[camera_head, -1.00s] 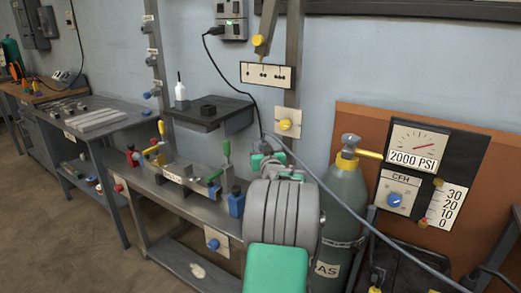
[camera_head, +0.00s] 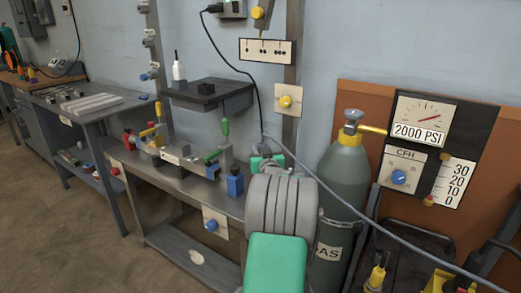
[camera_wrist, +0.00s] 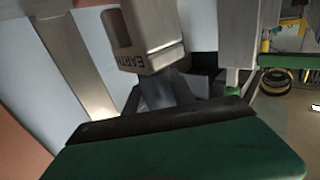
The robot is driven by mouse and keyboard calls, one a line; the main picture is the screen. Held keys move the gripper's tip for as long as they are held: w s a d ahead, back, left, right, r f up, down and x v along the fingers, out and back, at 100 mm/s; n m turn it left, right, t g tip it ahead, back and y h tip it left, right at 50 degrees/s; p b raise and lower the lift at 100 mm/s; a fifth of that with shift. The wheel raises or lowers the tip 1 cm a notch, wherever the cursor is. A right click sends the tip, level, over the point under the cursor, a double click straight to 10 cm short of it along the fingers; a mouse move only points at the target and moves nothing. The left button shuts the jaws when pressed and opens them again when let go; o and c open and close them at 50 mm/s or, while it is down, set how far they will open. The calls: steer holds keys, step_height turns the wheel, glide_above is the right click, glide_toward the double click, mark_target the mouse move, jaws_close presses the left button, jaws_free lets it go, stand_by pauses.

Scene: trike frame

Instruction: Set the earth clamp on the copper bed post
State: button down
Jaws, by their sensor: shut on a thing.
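In the wrist view, a pale grey block with EARTH lettering, the earth clamp (camera_wrist: 150,30), is at the top middle. My gripper (camera_wrist: 165,88) is shut on it; its fingers are dark and partly hidden behind my green and black hand. In the head view my grey and green arm hides most of the gripper and the clamp; a small green part shows near the back of the workbench (camera_head: 130,168). I cannot make out the copper bed post with certainty in either view.
The workbench carries a fixture with yellow and green handles (camera_head: 180,152) and a blue block (camera_head: 235,182). A dark shelf (camera_head: 205,95) juts out above it. A gas cylinder (camera_head: 343,180) stands close right of my arm. A grey cable (camera_head: 370,210) runs across its front.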

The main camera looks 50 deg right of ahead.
steer(key=shift+f+b, duration=0.25)
steer(key=shift+b, duration=0.2)
stand_by(0.5)
steer(key=c, duration=1.4)
jaws_free()
steer(key=o, duration=0.4)
steer(key=shift+o, duration=0.2)
steer(key=shift+f, duration=0.15)
